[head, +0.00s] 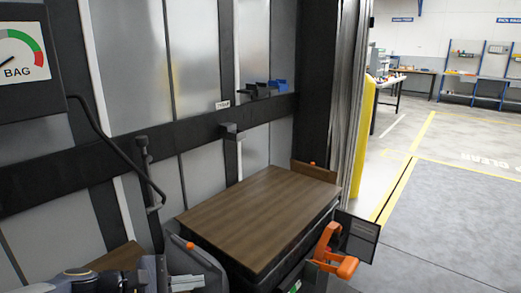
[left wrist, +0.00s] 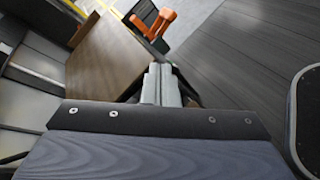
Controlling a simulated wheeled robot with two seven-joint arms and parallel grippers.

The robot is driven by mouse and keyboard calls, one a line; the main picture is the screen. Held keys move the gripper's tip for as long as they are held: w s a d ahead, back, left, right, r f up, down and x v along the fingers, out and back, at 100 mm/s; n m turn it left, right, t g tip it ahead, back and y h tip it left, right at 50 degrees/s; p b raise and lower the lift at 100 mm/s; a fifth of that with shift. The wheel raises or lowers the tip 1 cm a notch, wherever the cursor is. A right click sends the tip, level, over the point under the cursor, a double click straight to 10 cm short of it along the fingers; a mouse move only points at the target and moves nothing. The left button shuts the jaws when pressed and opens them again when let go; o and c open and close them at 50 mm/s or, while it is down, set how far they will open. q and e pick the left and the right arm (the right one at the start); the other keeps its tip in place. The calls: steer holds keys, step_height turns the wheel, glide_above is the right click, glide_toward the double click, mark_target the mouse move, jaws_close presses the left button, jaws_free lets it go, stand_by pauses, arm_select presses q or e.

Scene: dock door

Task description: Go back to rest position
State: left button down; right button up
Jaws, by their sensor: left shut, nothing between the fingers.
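My left gripper (head: 186,283) shows at the bottom left of the head view, low and near the front of the brown wooden tabletop (head: 262,215). In the left wrist view its two pale fingers (left wrist: 160,84) lie together, shut, with nothing between them. They point toward the area between the tabletop (left wrist: 105,62) and an orange-handled item (left wrist: 155,22). My right gripper is in neither view.
The orange-handled item (head: 335,252) stands at the tabletop's right front corner. A wall panel with a dark rail (head: 190,135), small bins (head: 262,90) and a gauge (head: 20,55) rises behind. Open floor (head: 450,230) lies to the right.

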arm_select(q)
steer(key=s+a+f+m+g+y, duration=0.1)
steer(key=s+a+f+m+y, duration=0.25)
steer(key=s+m, duration=0.45)
steer(key=s+a+f+m+g+y, duration=0.15)
steer(key=s+m+y, duration=0.25)
steer(key=s+m, duration=0.5)
step_height(320, 180, up, 18)
steer(key=s+n+p, duration=0.2)
steer(key=p, duration=1.6)
steer(key=shift+a+r+p, duration=0.15)
steer(key=shift+a+p, duration=0.1)
steer(key=shift+p, duration=0.05)
steer(key=shift+s+t, duration=0.1)
steer(key=shift+t, duration=0.15)
